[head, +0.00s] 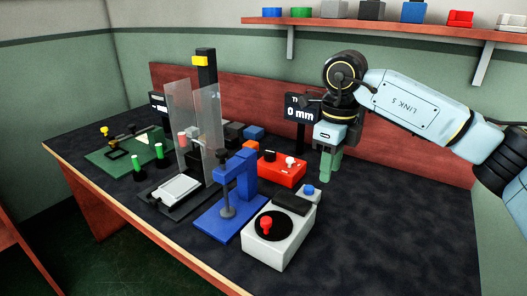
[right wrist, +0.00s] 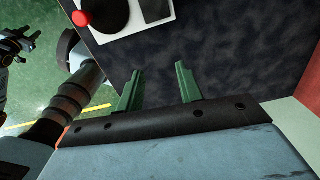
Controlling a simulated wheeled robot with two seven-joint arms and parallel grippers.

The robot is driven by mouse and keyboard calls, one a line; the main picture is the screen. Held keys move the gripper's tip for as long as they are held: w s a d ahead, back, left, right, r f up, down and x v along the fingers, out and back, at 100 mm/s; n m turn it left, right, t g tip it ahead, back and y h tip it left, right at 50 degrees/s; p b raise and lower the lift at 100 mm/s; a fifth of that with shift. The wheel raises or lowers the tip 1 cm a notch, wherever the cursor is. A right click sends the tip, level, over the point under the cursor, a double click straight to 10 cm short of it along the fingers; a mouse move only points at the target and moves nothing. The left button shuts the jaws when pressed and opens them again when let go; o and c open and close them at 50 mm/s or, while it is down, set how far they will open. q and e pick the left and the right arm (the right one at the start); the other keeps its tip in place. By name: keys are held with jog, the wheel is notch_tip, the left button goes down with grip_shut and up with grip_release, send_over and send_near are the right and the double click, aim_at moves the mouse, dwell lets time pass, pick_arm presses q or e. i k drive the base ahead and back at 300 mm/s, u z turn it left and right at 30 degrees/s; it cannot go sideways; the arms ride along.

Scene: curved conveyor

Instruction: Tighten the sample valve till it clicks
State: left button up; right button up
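I cannot tell for certain which fixture is the sample valve. A white box (head: 275,252) at the front has a black disc (head: 282,222) with an upright red knob (head: 266,226). This red knob also shows at the top of the right wrist view (right wrist: 82,18). A red box (head: 283,175) behind it carries a black knob (head: 270,156) and a white knob (head: 290,161). My right gripper (head: 328,172) points down above the table, right of both boxes. Its green fingers stand apart and empty in the right wrist view (right wrist: 158,86).
A blue press (head: 238,182) and a tall black post (head: 207,110) with clear panels stand left of the boxes. A display reading 0 mm (head: 299,108) stands behind. The dark table (head: 390,235) is clear at right. A shelf (head: 400,25) hangs above.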

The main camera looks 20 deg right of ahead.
aim_at(269, 155)
jog(key=u, duration=0.2)
jog(key=i, duration=1.1)
jog(key=z, duration=0.25)
